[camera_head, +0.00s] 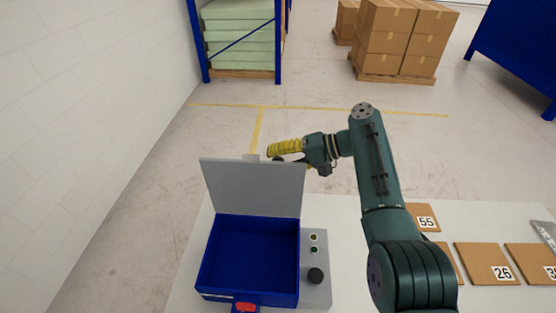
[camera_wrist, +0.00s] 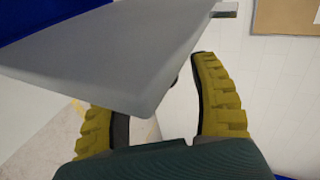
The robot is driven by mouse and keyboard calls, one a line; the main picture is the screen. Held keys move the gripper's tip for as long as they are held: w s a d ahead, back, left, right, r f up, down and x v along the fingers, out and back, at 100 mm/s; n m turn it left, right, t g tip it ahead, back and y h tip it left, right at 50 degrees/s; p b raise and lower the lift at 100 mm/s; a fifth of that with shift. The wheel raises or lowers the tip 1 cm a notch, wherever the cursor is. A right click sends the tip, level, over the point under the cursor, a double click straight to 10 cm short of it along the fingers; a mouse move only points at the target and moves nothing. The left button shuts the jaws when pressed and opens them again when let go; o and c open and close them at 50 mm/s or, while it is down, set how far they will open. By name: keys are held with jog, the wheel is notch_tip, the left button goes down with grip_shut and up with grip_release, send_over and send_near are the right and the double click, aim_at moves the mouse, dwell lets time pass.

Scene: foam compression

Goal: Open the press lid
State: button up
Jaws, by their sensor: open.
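The press is a blue open-topped box (camera_head: 248,258) on the white table, with an empty-looking interior. Its grey lid (camera_head: 252,187) stands raised, close to upright, along the back edge of the box. A red latch or handle (camera_head: 245,307) shows at the front of the box. My gripper (camera_head: 272,155) is behind the upper right of the lid, with its yellow fingers pointing left. In the wrist view, my gripper (camera_wrist: 158,88) has its two yellow fingers spread apart, and the grey lid (camera_wrist: 130,50) reaches between them. I cannot tell whether the fingers touch it.
A grey control panel (camera_head: 315,270) with buttons and a black knob (camera_head: 316,275) adjoins the box's right side. Numbered brown pads (camera_head: 485,258) lie on the white table (camera_head: 345,275) at the right. Beyond are a blue rack (camera_head: 204,60) and stacked cartons (camera_head: 385,35).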

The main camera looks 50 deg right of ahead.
jog(key=v, duration=1.1)
jog(key=shift+r, duration=0.2)
jog(key=shift+s, duration=0.15)
